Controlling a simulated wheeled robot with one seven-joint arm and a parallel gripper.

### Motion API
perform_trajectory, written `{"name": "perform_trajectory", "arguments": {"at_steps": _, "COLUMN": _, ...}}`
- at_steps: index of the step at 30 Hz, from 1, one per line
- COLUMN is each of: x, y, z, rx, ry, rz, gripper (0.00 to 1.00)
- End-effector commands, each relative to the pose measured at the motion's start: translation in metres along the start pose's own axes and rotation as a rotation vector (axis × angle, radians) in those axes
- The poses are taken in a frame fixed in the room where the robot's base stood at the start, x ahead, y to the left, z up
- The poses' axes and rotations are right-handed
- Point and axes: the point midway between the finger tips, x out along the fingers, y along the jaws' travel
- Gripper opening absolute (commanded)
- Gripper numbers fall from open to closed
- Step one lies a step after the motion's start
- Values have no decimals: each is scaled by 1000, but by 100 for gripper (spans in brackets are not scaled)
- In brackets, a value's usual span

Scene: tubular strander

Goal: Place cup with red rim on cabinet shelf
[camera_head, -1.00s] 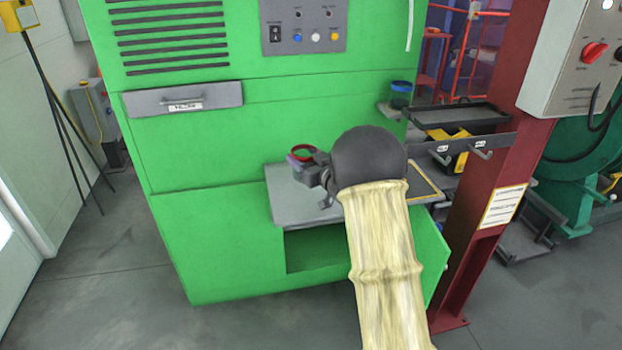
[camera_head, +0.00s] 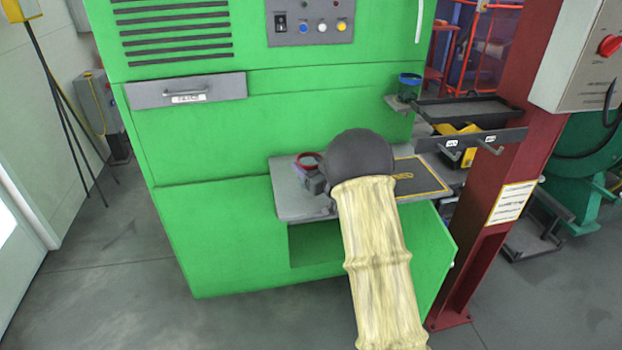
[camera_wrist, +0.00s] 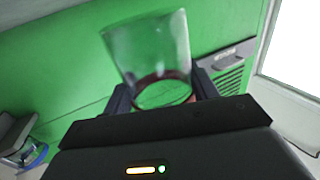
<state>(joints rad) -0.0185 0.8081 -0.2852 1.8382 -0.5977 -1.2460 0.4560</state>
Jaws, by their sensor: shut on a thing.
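The cup with the red rim (camera_head: 307,159) is in my gripper (camera_head: 313,180), above or at the left part of the grey fold-out shelf (camera_head: 290,206) on the green cabinet (camera_head: 225,240). In the wrist view the cup (camera_wrist: 150,45) is clear glass, with its dark red rim between the two fingers of my gripper (camera_wrist: 162,88). The fingers are shut on it. I cannot tell whether the cup touches the shelf. My arm hides the middle of the shelf. Below it, an open cabinet compartment (camera_head: 315,248) shows, partly hidden by my arm.
A yellow-edged dark mat (camera_head: 420,178) lies on the shelf's right part. The cabinet door (camera_head: 432,255) stands open at the right. A blue-rimmed cup (camera_head: 408,87) stands on a small side ledge. A black tray (camera_head: 468,109) and red post (camera_head: 500,170) are to the right.

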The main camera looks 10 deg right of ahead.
Motion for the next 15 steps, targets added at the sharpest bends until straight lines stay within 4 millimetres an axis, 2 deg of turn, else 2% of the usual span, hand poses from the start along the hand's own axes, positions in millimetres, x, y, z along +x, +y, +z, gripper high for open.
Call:
{"name": "perform_trajectory", "arguments": {"at_steps": 11, "x": 1, "y": -1, "z": 6, "rx": 0, "ry": 2, "rz": -1, "gripper": 36}}
{"name": "perform_trajectory", "arguments": {"at_steps": 15, "x": 0, "y": 0, "z": 24, "rx": 0, "ry": -1, "rz": 1, "gripper": 36}}
